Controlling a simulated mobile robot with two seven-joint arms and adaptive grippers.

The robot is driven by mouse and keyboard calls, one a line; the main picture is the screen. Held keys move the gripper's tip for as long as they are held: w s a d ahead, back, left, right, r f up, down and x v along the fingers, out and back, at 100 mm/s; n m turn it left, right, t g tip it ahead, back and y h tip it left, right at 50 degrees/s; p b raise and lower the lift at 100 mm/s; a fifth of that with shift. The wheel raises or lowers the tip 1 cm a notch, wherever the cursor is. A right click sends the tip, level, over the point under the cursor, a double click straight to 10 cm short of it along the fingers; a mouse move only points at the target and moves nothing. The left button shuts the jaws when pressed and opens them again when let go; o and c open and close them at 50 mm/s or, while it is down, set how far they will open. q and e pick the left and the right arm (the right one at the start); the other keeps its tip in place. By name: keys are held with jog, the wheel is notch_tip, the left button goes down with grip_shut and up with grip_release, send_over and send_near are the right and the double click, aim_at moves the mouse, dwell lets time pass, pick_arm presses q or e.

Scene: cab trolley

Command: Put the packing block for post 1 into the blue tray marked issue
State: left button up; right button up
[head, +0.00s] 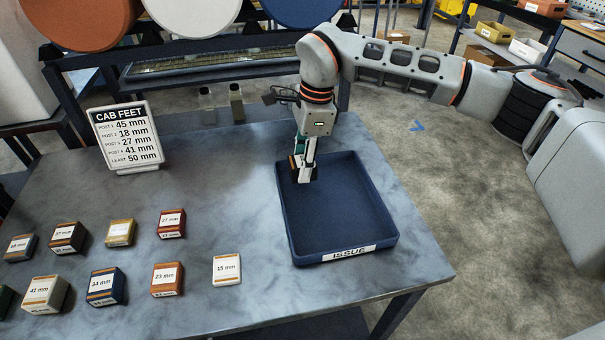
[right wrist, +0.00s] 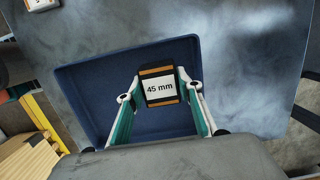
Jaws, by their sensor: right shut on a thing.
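The sign headed CAB FEET (head: 127,137) lists post 1 as 45 mm. My right gripper (head: 304,178) points down over the left part of the blue tray (head: 345,205), whose front wall is marked ISSUE. It is shut on the 45 mm block (right wrist: 159,88), which has a white label with dark and orange-brown bands. In the head view the block is mostly hidden by the fingers. In the right wrist view it sits between the fingertips, with the tray (right wrist: 95,95) below. The tray looks empty otherwise. My left gripper is not in view.
Several other labelled blocks stand on the left of the table, among them 41 mm (head: 45,293), 34 mm (head: 105,286), 23 mm (head: 167,279) and 15 mm (head: 226,269). The table between the sign and the tray is clear. A rack with large rolls stands behind.

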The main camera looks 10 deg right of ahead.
jog(key=shift+f, duration=1.85)
jog(key=shift+f, duration=0.1)
jog(key=shift+f, duration=0.1)
jog(key=o, duration=1.2)
jog(key=shift+c, duration=0.2)
jog(key=r, duration=0.4)
jog(key=d+r, duration=0.1)
jog(key=r, duration=0.7)
jog(key=shift+d+r, duration=0.1)
jog(key=shift+d, duration=0.3)
